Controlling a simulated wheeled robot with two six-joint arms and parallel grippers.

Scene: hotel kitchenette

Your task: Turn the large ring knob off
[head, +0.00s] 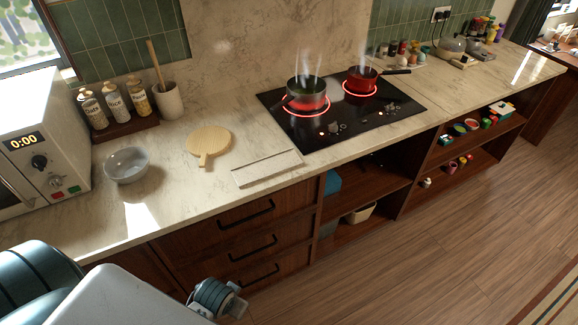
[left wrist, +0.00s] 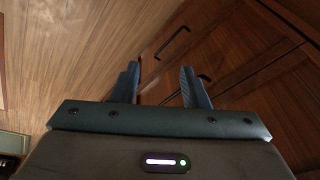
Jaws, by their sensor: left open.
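The black cooktop (head: 375,118) is set in the counter in the head view. Its left ring (head: 288,101) and right ring (head: 346,90) glow red. A dark pot (head: 306,87) stands on the left ring and a dark pan (head: 360,78) on the right one, both steaming. Small knobs (head: 333,128) sit near the cooktop's front left; which is the large-ring knob and how it is turned are too small to tell. My left gripper (left wrist: 160,82) is open and empty in the left wrist view, below the counter near the drawers and well away from the knobs. My right gripper is not in view.
A white board (head: 267,168), a round wooden board (head: 208,144) and a grey bowl (head: 127,165) lie left of the cooktop. A microwave (head: 42,140) stands at far left. Drawers (head: 246,232) and open shelves (head: 365,190) are below the counter. Floor in front is clear.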

